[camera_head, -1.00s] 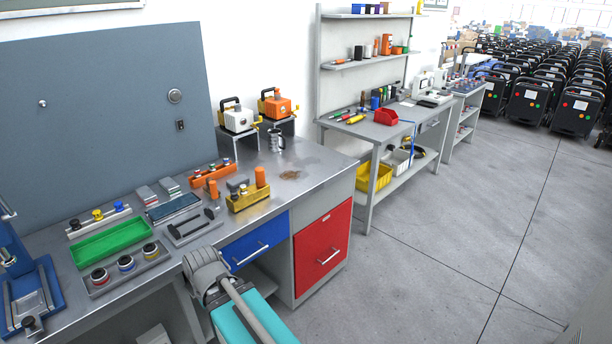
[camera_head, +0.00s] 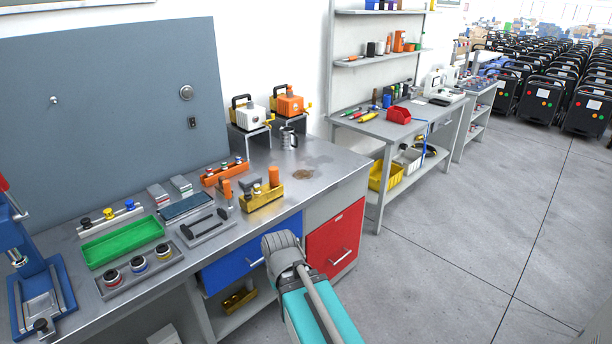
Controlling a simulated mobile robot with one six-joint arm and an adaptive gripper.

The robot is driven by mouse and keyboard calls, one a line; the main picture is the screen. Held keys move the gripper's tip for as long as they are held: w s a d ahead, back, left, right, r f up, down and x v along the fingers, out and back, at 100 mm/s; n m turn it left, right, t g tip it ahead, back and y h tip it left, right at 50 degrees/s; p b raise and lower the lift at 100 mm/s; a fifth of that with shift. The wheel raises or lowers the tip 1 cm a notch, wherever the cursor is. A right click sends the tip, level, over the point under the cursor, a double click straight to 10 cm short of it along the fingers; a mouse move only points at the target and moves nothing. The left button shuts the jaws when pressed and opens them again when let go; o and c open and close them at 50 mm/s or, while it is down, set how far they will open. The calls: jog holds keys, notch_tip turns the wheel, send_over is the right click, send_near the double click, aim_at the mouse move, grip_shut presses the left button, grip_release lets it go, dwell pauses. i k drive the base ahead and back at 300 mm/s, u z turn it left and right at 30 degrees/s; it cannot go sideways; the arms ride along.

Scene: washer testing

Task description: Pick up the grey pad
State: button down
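Small flat grey pads lie in two short stacks on the workbench, a left stack (camera_head: 159,194) and a right stack (camera_head: 181,185). They sit behind a dark blue flat piece (camera_head: 185,207). Some layers at their edges look reddish or greenish. I cannot tell which pad is the single grey pad of the task. My teal and grey arm reaches in from the bottom edge, in front of the drawers. Its rounded grey joint is the far end that shows. My gripper's fingers are not visible.
A green tray (camera_head: 122,242), a grey tray of round parts (camera_head: 140,271), a blue press (camera_head: 38,290), an orange rack (camera_head: 222,174) and a yellow block (camera_head: 262,200) crowd the bench. The bench's front right (camera_head: 325,178) is mostly clear.

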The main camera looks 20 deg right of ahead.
aim_at(247, 182)
jog(key=z, duration=0.65)
jog(key=i, duration=1.4)
jog(key=u, duration=0.25)
